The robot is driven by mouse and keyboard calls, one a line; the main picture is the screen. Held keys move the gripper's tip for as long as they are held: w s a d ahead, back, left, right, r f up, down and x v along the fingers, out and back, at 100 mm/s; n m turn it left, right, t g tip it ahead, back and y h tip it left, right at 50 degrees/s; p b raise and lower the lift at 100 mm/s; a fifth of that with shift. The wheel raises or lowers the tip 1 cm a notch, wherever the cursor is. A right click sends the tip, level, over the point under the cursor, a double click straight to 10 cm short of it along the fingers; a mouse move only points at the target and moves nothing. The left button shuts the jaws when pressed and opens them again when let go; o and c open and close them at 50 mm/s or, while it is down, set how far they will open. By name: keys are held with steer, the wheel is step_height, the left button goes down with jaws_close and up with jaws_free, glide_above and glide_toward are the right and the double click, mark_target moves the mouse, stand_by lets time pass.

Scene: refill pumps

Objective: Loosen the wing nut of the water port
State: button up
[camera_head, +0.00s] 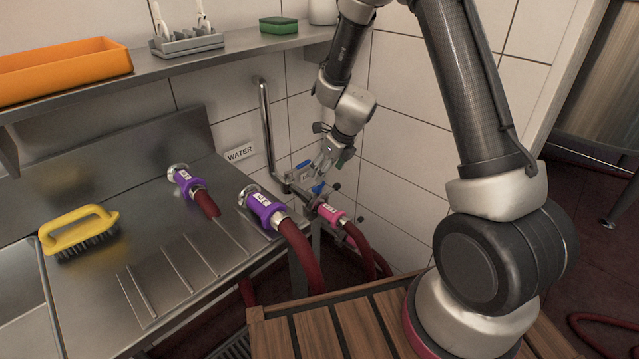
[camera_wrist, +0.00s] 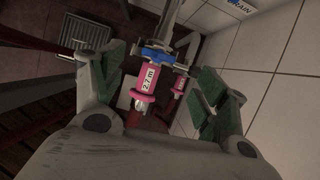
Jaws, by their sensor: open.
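The water port is a metal pipe end (camera_head: 290,183) on the tiled wall, below a WATER sign (camera_head: 239,153). Blue parts (camera_head: 318,188) show at its fittings; I cannot tell for certain which part is the wing nut. A blue piece (camera_wrist: 155,54) lies across the pipe in the wrist view. A pink hose coupling (camera_head: 331,213) hangs from the fittings; it shows with a 2.7 m label in the wrist view (camera_wrist: 147,78). My gripper (camera_head: 331,166) is open beside the fittings, its green-padded fingers (camera_wrist: 165,78) apart on either side of the coupling in the wrist view.
Two purple hose couplings (camera_head: 262,206) (camera_head: 187,181) with red hoses lie on the steel drainboard (camera_head: 110,275). A yellow brush (camera_head: 79,230) is at the left. A shelf (camera_head: 170,66) with an orange bin (camera_head: 60,72) runs above. A second pink coupling (camera_wrist: 179,86) shows in the wrist view.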

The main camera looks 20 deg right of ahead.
mark_target(318, 190)
steer(key=x, duration=0.7)
steer(key=shift+f, duration=0.35)
steer(key=shift+a, duration=0.1)
steer(key=c, duration=1)
